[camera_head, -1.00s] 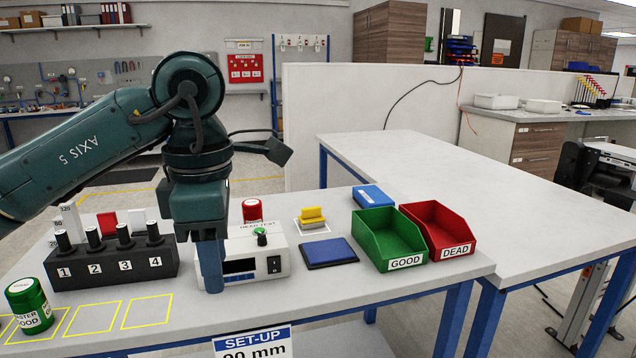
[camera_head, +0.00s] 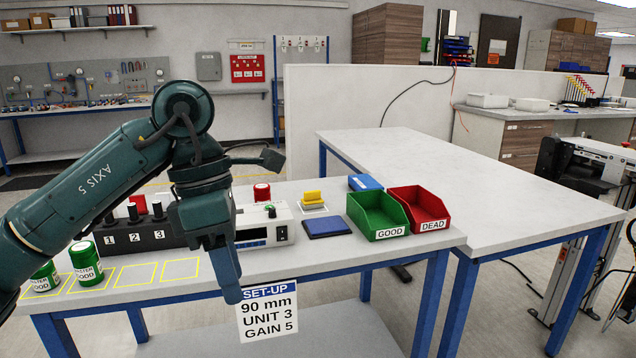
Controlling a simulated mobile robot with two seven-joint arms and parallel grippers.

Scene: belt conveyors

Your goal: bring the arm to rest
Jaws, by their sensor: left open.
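My left arm (camera_head: 90,195) comes in from the left and bends down at its wrist. My left gripper (camera_head: 230,290) points downward, its tip in front of the table's front edge and beside the top left corner of the set-up sign (camera_head: 267,312). The fingers are seen edge-on as a blue-grey shape, with nothing visible held; the jaws are open. My right gripper is not in view.
Green (camera_head: 375,222) and red (camera_head: 432,210) bins stand at the right. The far worktop (camera_head: 440,165) is clear.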

